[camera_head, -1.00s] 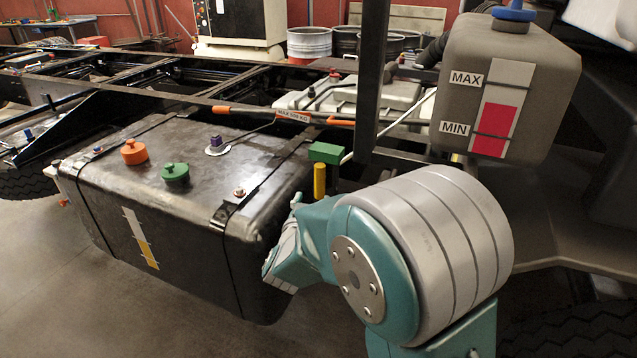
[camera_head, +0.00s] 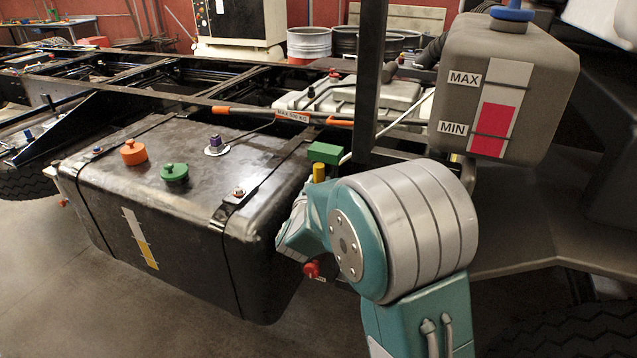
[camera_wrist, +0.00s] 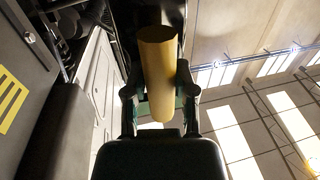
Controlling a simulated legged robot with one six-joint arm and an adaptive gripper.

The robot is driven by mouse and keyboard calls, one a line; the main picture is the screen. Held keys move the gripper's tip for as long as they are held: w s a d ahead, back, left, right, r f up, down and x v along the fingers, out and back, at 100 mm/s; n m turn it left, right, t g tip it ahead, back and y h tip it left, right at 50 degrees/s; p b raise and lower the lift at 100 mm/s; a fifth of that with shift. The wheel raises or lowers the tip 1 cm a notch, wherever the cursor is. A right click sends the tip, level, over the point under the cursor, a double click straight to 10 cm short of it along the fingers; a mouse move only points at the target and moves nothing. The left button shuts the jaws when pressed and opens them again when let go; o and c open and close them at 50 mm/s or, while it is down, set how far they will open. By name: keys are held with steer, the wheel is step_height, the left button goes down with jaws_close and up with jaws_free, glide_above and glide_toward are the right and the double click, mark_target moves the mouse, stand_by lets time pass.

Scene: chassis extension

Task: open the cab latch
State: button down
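A yellow cylinder (camera_head: 319,172) stands upright beneath a green block (camera_head: 325,152) beside the black tank's right end; it looks like the latch handle, but I cannot be sure. My arm covers its lower part in the head view. In the wrist view the yellow cylinder (camera_wrist: 157,75) fills the space between the fingers of my gripper (camera_wrist: 157,95). The fingers stand apart, one on each side of it, with narrow gaps visible. I cannot tell whether either touches it. My gripper's fingertips are hidden in the head view.
The black tank (camera_head: 180,220) with orange and green caps lies left of my arm. A grey reservoir (camera_head: 500,90) with a blue cap hangs at upper right. A dark vertical post (camera_head: 370,80) stands behind my arm. A red knob (camera_head: 312,268) shows below my arm.

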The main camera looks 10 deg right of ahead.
steer(key=v, duration=0.2)
steer(key=a+v, duration=0.1)
steer(key=v, duration=0.1)
steer(key=shift+s+a, duration=0.15)
steer(key=shift+a, duration=0.05)
steer(key=shift+c, duration=2)
jaws_free()
steer(key=v, duration=1.2)
steer(key=shift+a, duration=0.1)
